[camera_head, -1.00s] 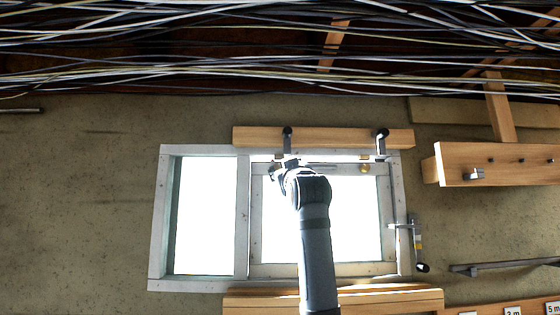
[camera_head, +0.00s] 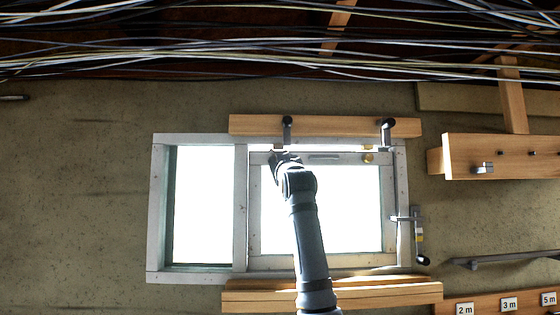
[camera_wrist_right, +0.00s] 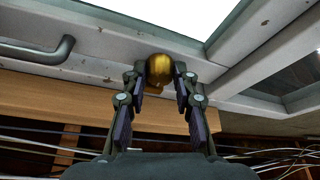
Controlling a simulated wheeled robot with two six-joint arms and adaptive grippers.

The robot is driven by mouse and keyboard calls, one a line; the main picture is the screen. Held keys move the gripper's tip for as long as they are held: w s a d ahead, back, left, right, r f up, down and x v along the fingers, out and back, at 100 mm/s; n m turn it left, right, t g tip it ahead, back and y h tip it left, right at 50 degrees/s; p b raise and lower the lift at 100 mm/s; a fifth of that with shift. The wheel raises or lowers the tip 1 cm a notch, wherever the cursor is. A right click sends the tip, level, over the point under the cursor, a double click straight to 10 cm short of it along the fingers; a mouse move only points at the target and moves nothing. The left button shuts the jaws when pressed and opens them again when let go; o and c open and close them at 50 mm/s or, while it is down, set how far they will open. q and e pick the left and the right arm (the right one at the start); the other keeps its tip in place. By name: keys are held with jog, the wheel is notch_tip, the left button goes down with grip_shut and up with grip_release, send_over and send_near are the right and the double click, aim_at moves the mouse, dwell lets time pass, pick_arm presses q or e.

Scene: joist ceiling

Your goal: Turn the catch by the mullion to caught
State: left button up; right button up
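The catch by the mullion, a rounded brass piece (camera_wrist_right: 159,70), shows in the right wrist view on the light window frame. The two fingers of my right gripper (camera_wrist_right: 161,78) stand on either side of it, very close; firm contact cannot be made out. In the head view my right gripper (camera_head: 281,158) is at the top left of the sash, beside the mullion (camera_head: 241,205), and hides this catch. A second brass catch (camera_head: 368,158) is visible farther right on the top rail. My left gripper is not in view.
A grey bar handle (camera_head: 323,156) sits on the top rail between the catches. A wooden board (camera_head: 340,126) with two dark brackets runs above the window. Cables (camera_head: 200,50) hang higher up. A lever handle (camera_head: 417,235) is at the right jamb.

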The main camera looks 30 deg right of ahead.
jog(key=shift+c, duration=1.2)
grip_shut()
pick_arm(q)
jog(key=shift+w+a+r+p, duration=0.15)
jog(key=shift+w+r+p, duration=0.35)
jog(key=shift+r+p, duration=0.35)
pick_arm(e)
jog(key=shift+w+a+r+m+g+h, duration=0.15)
jog(key=shift+m+g+h, duration=0.7)
jog(key=shift+m, duration=1.4)
jog(key=shift+s+a+m+g+h, duration=0.1)
jog(key=shift+m+g+h, duration=0.4)
jog(key=shift+m+h, duration=1.2)
jog(key=shift+w+a+r+m+g+h, duration=0.15)
jog(key=shift+m+g+h, duration=0.45)
jog(key=shift+m, duration=2.15)
jog(key=shift+f, duration=0.15)
jog(key=o, duration=1.1)
grip_release()
jog(key=shift+s, duration=0.15)
jog(key=shift+c, duration=0.2)
